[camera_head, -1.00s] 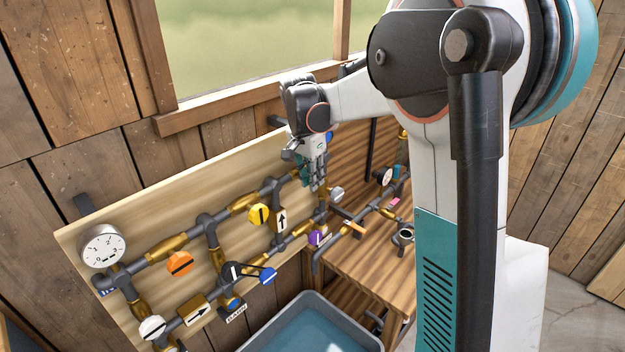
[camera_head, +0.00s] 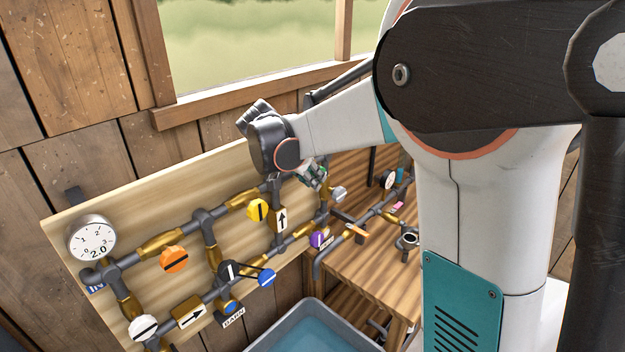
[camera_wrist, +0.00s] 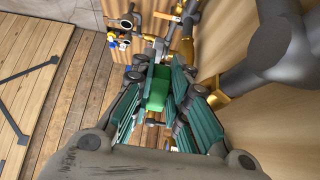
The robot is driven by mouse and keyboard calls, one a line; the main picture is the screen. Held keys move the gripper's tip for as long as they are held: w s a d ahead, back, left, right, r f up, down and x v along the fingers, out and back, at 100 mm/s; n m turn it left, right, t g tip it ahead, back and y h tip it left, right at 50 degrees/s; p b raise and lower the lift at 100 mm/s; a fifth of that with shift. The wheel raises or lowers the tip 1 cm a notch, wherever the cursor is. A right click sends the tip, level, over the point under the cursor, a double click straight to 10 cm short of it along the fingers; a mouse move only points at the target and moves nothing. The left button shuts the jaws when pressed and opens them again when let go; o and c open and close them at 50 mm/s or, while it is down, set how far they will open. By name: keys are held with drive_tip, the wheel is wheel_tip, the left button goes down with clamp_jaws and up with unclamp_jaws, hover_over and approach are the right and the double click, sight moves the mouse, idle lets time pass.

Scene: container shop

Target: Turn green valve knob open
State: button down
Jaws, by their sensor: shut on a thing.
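The green valve knob (camera_wrist: 157,88) shows in the wrist view between the two teal-padded fingers of my gripper (camera_wrist: 160,97). The fingers are closed around it from both sides. In the head view my gripper (camera_head: 312,175) is at the upper right end of the pipe board, tilted down to the right, and my wrist hides most of the valve there. The valve's exact angle cannot be told.
The board (camera_head: 130,200) carries pipes with yellow (camera_head: 257,210), orange (camera_head: 174,259), purple (camera_head: 320,237), blue (camera_head: 266,278) and white (camera_head: 143,327) knobs. A gauge (camera_head: 91,239) is at its left. A grey water tub (camera_head: 262,340) stands below, and a wooden bench (camera_head: 350,272) to the right.

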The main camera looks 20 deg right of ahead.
drive_tip(key=c, duration=1.6)
unclamp_jaws()
drive_tip(key=shift+o, duration=0.2)
drive_tip(key=shift+r, duration=0.1)
drive_tip(key=v, duration=1.2)
drive_tip(key=s+a+f+n+t+y+b, duration=0.2)
drive_tip(key=s+f+n+b, duration=0.4)
drive_tip(key=s+f+b, duration=0.5)
drive_tip(key=s+a+f+n+t+y+b, duration=0.2)
drive_tip(key=s+f+n+y+b, duration=0.3)
drive_tip(key=s+f+b, duration=0.6)
drive_tip(key=s+f+n, duration=0.2)
drive_tip(key=s+f, duration=0.1)
drive_tip(key=f, duration=0.7)
drive_tip(key=shift+s+a+f+n, duration=0.2)
drive_tip(key=shift+s+a+n, duration=0.05)
drive_tip(key=shift+s+n, duration=0.05)
